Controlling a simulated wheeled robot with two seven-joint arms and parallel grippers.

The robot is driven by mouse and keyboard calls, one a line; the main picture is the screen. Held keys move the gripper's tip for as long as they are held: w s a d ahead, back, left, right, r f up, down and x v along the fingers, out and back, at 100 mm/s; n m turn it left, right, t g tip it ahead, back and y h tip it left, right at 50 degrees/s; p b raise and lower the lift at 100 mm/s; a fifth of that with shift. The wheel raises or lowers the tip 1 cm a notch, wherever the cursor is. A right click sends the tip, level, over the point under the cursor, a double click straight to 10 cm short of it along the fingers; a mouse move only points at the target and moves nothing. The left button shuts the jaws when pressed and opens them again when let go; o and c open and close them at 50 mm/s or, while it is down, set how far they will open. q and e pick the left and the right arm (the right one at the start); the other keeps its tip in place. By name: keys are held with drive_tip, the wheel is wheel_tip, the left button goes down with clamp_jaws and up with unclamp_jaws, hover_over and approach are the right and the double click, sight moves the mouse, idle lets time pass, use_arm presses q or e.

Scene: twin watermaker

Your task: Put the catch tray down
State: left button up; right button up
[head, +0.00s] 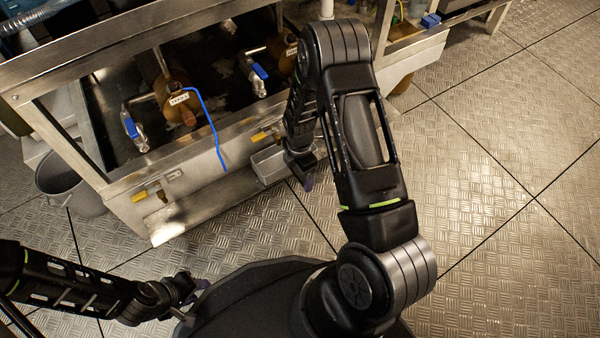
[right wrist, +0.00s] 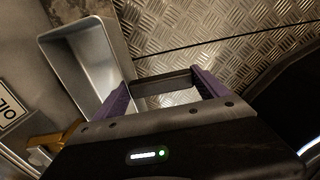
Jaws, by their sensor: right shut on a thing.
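The catch tray (head: 268,165) is a small, grey, open metal box below a yellow-handled valve at the front of the steel skid. In the right wrist view the tray (right wrist: 82,62) is at the left, looks empty, and lies close against the left purple finger. My right gripper (head: 303,172) is at the tray's right end; in its wrist view (right wrist: 164,92) a dark bar spans between its fingers, and it is shut on the tray. I cannot tell whether the tray's underside touches anything. My left gripper (head: 186,288) is low at the left, away from the tray; its jaws are unclear.
A yellow valve (head: 262,135) sits just above the tray, and another yellow valve (head: 147,190) is further left. A grey bucket (head: 70,185) stands left of the skid. The plated floor (head: 480,160) at right is clear.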

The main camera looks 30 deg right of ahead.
drive_tip(key=shift+f+b, duration=0.35)
drive_tip(key=shift+f, duration=0.05)
drive_tip(key=o, duration=2)
wheel_tip(320, 180, up, 8)
drive_tip(key=p, duration=0.3)
drive_tip(key=shift+f, duration=0.1)
